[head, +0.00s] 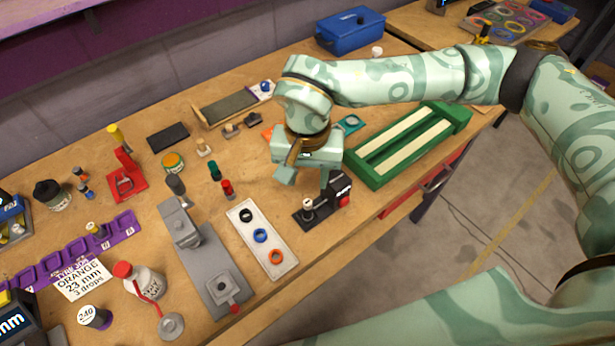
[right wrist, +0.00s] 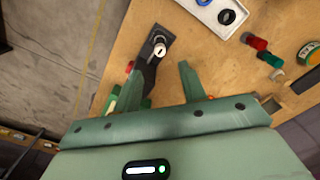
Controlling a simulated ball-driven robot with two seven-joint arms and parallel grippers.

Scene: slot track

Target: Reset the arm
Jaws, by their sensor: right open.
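My right gripper (head: 306,182) is open and empty above the bench, with its two fingers pointing down. It is just above and behind a small black device (head: 310,212), which has a pale round knob and a red button on its raised end. In the right wrist view the fingers (right wrist: 160,84) stand apart, and the black device (right wrist: 150,62) with its shiny knob lies beyond and between them. No contact shows. My left gripper is not in view.
A green slotted track (head: 360,171) lies right of the gripper. A white tray (head: 285,262) with black, blue and orange rings and a grey fixture (head: 203,262) stand to the left. Red and green pegs (head: 227,189) are nearby. The bench's front edge is close.

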